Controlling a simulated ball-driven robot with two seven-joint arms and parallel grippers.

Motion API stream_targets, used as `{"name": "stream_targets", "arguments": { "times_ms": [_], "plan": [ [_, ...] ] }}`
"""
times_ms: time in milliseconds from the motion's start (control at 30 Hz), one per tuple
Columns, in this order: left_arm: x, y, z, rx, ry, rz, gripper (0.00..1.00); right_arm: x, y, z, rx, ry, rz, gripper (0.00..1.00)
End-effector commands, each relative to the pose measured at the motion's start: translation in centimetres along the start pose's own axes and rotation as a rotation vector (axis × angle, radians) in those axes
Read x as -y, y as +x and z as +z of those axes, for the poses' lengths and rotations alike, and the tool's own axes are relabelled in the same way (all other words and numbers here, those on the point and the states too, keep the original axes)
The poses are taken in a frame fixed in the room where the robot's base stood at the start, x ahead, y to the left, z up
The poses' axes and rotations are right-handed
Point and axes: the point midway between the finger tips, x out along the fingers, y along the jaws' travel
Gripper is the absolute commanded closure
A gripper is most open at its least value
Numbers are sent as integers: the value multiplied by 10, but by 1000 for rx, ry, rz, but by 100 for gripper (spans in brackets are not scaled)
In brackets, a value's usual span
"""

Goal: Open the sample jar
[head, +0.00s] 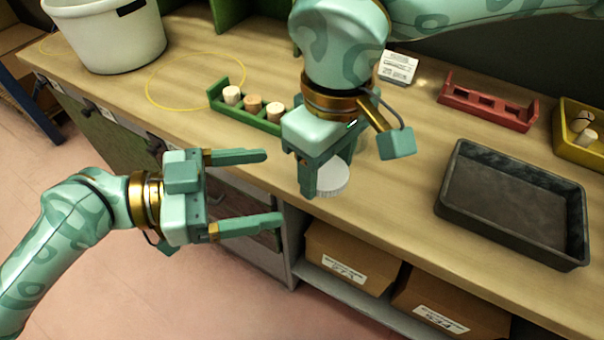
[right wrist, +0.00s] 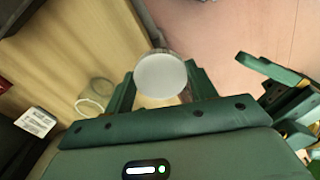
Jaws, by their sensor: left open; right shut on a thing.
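My right gripper (head: 325,177) is shut on a pale, ridged round lid (head: 332,181), held near the bench's front edge. In the right wrist view the lid shows as a grey-white disc (right wrist: 160,76) between the two fingers. A clear round outline (right wrist: 88,106) on the bench in the right wrist view looks like the rim of a glass jar, apart from the lid. In the head view my right gripper hides most of that area. My left gripper (head: 274,188) is open and empty, left of the lid, its fingers pointing right towards it.
A green rack (head: 220,100) with several corks stands behind my right gripper. A dark tray (head: 448,205), a red rack (head: 490,105) and a yellow bin (head: 565,145) are to the right. A white bucket (head: 110,40) and a yellow ring (head: 150,92) are at left.

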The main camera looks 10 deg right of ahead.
Motion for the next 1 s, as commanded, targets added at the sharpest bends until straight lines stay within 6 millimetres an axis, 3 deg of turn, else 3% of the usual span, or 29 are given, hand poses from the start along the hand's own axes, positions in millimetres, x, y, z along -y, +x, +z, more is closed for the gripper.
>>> {"name": "stream_targets", "arguments": {
  "times_ms": [100, 333, 500, 767, 933, 1000],
  "plan": [
    [0, 27, -2, -6, -2, 2, 16, 0, 0, 0, 0, 0, 0, 71],
    [0, 64, -1, -3, -3, 0, 16, 0, 0, 0, 0, 0, 0, 71],
    [0, 75, 0, 0, 0, -1, 16, 0, 0, 0, 0, 0, 0, 71],
    [0, 76, 0, 1, -1, -2, 16, 0, 0, 0, 0, 0, 0, 71],
    [0, 76, 0, 1, -1, -1, 61, 0, 0, 0, 0, 0, 0, 71],
    [0, 76, 0, 0, -1, -1, 63, 0, 0, 0, -1, 0, 1, 71]
  ]
}}
